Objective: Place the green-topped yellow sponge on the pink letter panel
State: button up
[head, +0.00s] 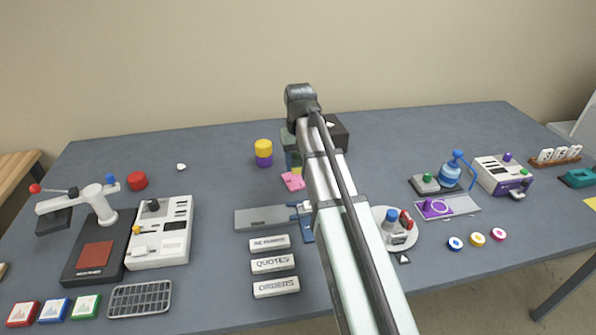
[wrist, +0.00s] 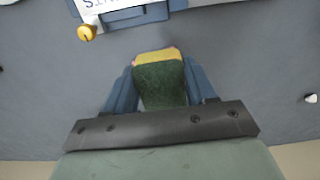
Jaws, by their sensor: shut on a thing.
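The green-topped yellow sponge (wrist: 158,82) is between the two blue fingers of my gripper (wrist: 160,88) in the wrist view. My gripper is shut on it. In the head view a small yellow part of the sponge (head: 297,170) shows beside my arm, which hides much of the gripper. The pink letter panel (head: 292,182) lies on the table just in front of and below the sponge in the head view. In the wrist view a thin pinkish edge shows around the sponge's yellow end. I cannot tell whether sponge and panel touch.
A grey plate (head: 262,218) and several white label blocks (head: 272,263) lie nearer than the panel. A yellow and purple stack (head: 263,152) stands behind left. A dark box (head: 337,132) is behind my arm. A round tray (head: 398,240) sits right. The table's back left is mostly clear.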

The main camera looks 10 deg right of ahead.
aim_at(301, 188)
jog(key=shift+w+d+r, duration=0.2)
jog(key=shift+w+d, duration=0.05)
jog(key=shift+w, duration=0.35)
jog(key=shift+w+d+r, duration=0.15)
jog(key=shift+w+d, duration=0.1)
jog(key=shift+w, duration=0.3)
jog(key=shift+w+f, duration=0.1)
jog(key=shift+f, duration=4.85)
jog(key=shift+f, duration=0.15)
jog(key=o, duration=1)
notch_tip(301, 188, up, 12)
jog(key=shift+r, duration=0.15)
